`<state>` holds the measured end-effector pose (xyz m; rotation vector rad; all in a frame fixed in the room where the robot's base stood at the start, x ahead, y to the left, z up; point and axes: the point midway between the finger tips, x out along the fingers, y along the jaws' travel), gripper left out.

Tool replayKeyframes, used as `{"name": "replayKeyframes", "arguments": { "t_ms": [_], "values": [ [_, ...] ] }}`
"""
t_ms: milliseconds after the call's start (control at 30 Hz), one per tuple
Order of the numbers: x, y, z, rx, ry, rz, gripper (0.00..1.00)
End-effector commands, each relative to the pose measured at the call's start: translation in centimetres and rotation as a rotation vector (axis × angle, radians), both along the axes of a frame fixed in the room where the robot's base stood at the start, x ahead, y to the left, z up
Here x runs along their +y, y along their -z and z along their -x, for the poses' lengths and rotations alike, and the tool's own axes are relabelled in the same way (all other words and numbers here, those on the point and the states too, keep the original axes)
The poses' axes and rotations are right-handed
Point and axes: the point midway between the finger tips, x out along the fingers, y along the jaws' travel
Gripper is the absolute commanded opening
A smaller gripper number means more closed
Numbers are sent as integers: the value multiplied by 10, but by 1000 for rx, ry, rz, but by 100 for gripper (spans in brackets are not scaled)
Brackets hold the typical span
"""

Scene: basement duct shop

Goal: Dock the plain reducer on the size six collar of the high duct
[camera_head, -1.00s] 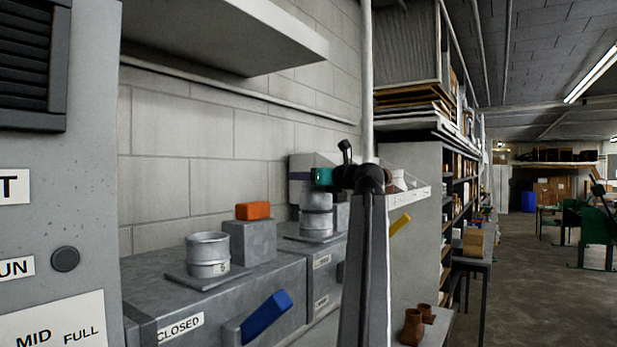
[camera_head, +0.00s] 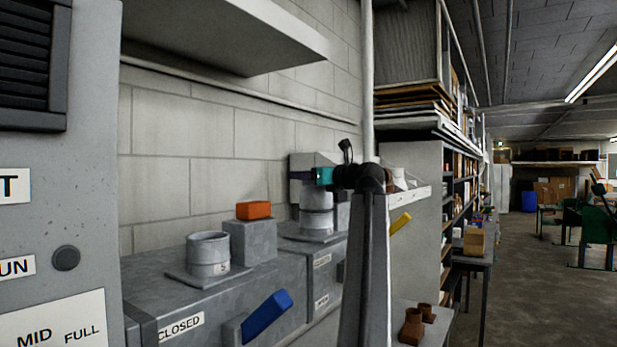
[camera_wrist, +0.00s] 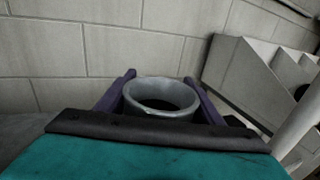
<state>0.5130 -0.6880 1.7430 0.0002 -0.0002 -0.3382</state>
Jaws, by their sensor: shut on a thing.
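My gripper (camera_wrist: 159,77) is shut on the plain reducer, a grey metal ring (camera_wrist: 160,112). In the wrist view its purple fingers lie on either side of the ring, whose open mouth shows. In the head view the teal gripper body (camera_head: 323,176) is beside the upper part of the reducer (camera_head: 316,200). The reducer stands directly over the grey collar (camera_head: 316,222) on the farther duct. Whether it is seated or just above the collar I cannot tell. The collar's number is not readable. A nearer collar (camera_head: 208,255) stands on the nearer duct, with a small number label.
An orange block (camera_head: 253,210) sits on a grey box (camera_head: 250,242) between the two collars. A blue lever (camera_head: 266,315) sticks out of the near duct front beside a CLOSED label. A shelf (camera_head: 235,35) overhangs the wall. Brown fittings (camera_head: 412,327) stand at lower right.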

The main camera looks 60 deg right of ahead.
Motion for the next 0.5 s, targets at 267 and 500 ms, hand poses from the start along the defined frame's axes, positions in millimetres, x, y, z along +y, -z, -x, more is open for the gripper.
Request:
{"name": "replayKeyframes", "arguments": {
  "t_ms": [267,500],
  "values": [
    [0,2,0,-1,1,0,18],
    [0,6,1,-1,1,0,18]
  ]
}}
